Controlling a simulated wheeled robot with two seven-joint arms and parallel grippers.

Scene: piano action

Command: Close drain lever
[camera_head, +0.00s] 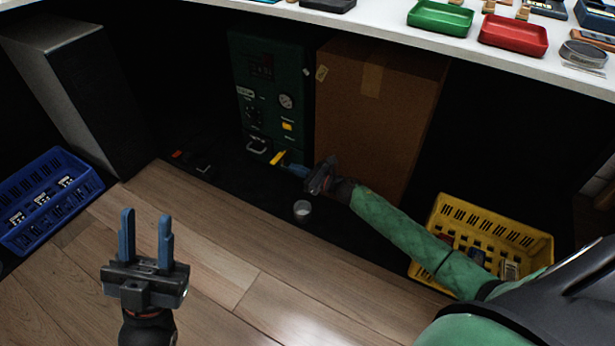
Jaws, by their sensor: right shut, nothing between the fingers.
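The green machine (262,75) stands under the workbench, with a round gauge (286,101) and knobs on its front. A small yellow lever (277,158) sticks out low at its front right and looks tilted. My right gripper (285,163) is shut and empty, its blue fingertips right beside the lever. I cannot tell whether they touch it. My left gripper (146,212) is open and empty over the wooden floor, well away from the machine.
A small round cup (302,209) stands on the dark mat below my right gripper. A brown cardboard box (372,105) stands right of the machine. A yellow crate (522,240) is at right, a blue crate (88,187) at left. The white workbench (385,22) overhangs above.

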